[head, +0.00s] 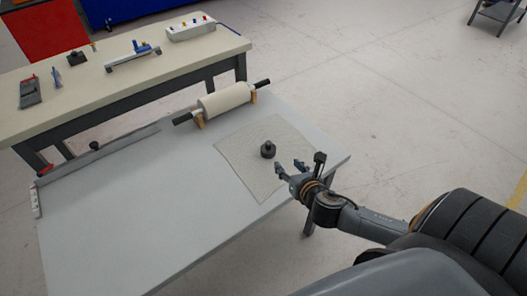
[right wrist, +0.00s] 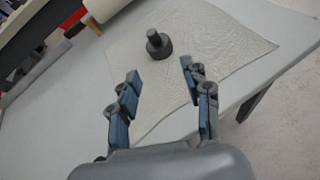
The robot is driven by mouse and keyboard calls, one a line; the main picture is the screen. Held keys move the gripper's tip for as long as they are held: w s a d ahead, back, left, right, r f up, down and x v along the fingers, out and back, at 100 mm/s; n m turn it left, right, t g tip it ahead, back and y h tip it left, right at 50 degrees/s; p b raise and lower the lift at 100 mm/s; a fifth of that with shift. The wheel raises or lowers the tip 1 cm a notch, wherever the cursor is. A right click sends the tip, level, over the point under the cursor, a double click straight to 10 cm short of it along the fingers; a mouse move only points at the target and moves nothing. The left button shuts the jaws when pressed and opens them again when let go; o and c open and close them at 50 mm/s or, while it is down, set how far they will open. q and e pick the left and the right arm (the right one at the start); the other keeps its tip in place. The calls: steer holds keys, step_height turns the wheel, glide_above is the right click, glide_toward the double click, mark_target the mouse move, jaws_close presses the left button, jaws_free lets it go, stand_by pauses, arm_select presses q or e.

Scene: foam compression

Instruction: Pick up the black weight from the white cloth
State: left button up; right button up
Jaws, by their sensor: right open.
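The black weight (head: 268,150) is a short dark cylinder with a knob on top. It stands upright on the white cloth (head: 240,165), which lies flat on the grey table. In the right wrist view the weight (right wrist: 158,45) is beyond and between the two fingertips, with a gap to them. My right gripper (head: 289,168) is open and empty, just right of and nearer than the weight, over the cloth. It also shows open in the right wrist view (right wrist: 160,72). My left gripper is not in view.
A white roller (head: 225,99) with dark handles rests on wooden supports behind the cloth. A dark knob (head: 94,145) is near a metal strip at the table's left. A workbench (head: 130,75) with tools stands behind. The grey table's (head: 150,215) front left is clear.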

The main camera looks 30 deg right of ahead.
mark_target(270, 145)
steer(key=w+f, duration=0.1)
steer(key=w, duration=0.3)
steer(key=w+d+f+n, duration=0.1)
steer(key=w+f, duration=0.1)
steer(key=w, duration=0.3)
steer(key=w+d+f+n, duration=0.1)
steer(key=w, duration=0.3)
steer(key=shift+w+f, duration=0.25)
steer(key=shift+f, duration=0.05)
steer(key=shift+t, duration=0.3)
jaws_close()
steer(key=shift+r, duration=0.1)
